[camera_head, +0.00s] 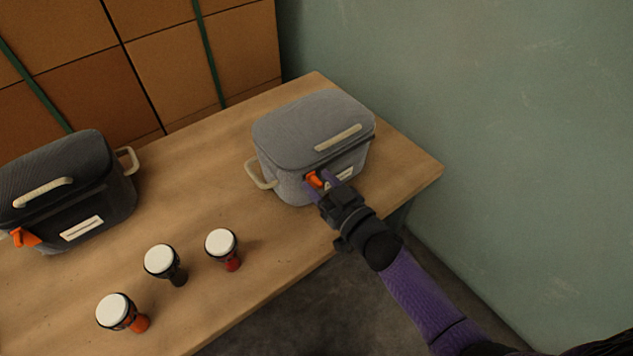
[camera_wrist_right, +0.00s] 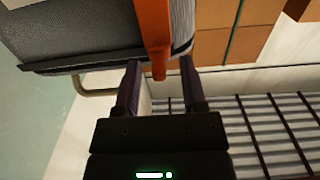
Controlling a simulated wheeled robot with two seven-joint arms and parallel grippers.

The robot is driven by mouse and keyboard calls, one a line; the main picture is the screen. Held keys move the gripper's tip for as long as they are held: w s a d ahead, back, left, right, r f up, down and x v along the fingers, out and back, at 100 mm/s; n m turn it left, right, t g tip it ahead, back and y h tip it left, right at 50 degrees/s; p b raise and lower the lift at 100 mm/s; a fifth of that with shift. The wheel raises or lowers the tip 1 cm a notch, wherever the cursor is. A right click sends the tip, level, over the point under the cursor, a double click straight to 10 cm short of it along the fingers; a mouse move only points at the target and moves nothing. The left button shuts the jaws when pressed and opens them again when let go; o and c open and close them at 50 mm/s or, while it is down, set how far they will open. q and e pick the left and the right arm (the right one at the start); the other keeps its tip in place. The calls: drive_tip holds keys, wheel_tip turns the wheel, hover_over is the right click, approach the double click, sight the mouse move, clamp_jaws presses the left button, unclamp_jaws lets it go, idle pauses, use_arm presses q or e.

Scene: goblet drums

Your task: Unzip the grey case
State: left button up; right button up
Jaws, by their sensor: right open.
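The grey case (camera_head: 300,130) stands closed on the right part of the table, with a beige handle on its lid and another on its left side. It fills the upper left of the right wrist view (camera_wrist_right: 80,28). An orange zip pull (camera_head: 314,179) hangs at its front left. My right gripper (camera_head: 326,182) is at the front of the case, fingers open on either side of the pull. In the right wrist view the orange pull (camera_wrist_right: 154,40) reaches down between the two fingertips (camera_wrist_right: 160,78). Contact cannot be told. My left gripper is not in view.
A black case (camera_head: 70,185) with an orange pull (camera_head: 25,238) stands at the left of the wooden table (camera_head: 210,170). Three small goblet drums (camera_head: 221,243) stand near the front edge. Stacked brown boxes (camera_head: 165,50) are behind, and a green wall (camera_head: 480,90) is to the right.

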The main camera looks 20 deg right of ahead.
drive_tip(key=shift+w+a, duration=0.15)
drive_tip(key=shift+w, duration=0.35)
clamp_jaws()
idle(0.6)
idle(0.3)
